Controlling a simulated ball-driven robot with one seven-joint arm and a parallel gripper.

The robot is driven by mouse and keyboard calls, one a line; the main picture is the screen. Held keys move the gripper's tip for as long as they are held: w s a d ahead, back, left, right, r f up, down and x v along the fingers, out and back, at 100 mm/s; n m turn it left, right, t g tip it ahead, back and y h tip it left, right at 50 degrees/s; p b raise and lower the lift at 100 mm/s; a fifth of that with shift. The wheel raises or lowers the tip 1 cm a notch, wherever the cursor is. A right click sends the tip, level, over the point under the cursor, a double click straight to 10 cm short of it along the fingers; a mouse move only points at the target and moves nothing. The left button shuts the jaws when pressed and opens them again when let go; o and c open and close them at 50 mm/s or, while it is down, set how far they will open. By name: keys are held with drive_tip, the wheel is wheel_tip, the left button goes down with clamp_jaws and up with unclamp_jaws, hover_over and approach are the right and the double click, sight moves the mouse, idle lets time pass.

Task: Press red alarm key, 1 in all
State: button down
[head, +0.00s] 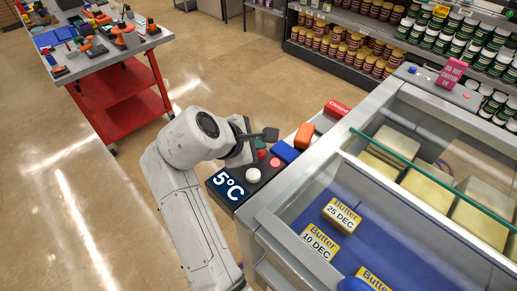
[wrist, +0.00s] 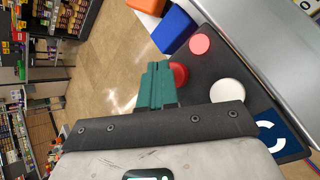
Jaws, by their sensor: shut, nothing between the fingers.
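A dark control panel on the freezer's edge bears a white key (head: 253,175), a light red key (head: 275,162) and a deeper red key (wrist: 180,75). No label shows which red key is the alarm. The light red key (wrist: 199,44) and white key (wrist: 226,92) are clear in the wrist view. My gripper (head: 260,144) is shut and empty. Its teal fingers (wrist: 156,68) are right beside the deeper red key and partly cover it. I cannot tell whether they touch it.
A blue block (head: 285,151) and an orange block (head: 304,135) sit beside the keys, with a red "Closed" sign (head: 336,108) beyond. The 5°C display (head: 229,185) is at the panel's near end. The freezer's raised rim (head: 262,205) borders the panel.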

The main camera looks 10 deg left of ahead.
drive_tip(key=shift+f, duration=0.4)
idle(0.3)
drive_tip(key=shift+r+p, duration=0.15)
drive_tip(key=shift+p, duration=0.15)
drive_tip(key=shift+r+p, duration=0.75)
drive_tip(key=shift+p, duration=0.3)
wheel_tip(320, 180, up, 5)
drive_tip(key=p, duration=0.5)
drive_tip(key=shift+p, duration=0.4)
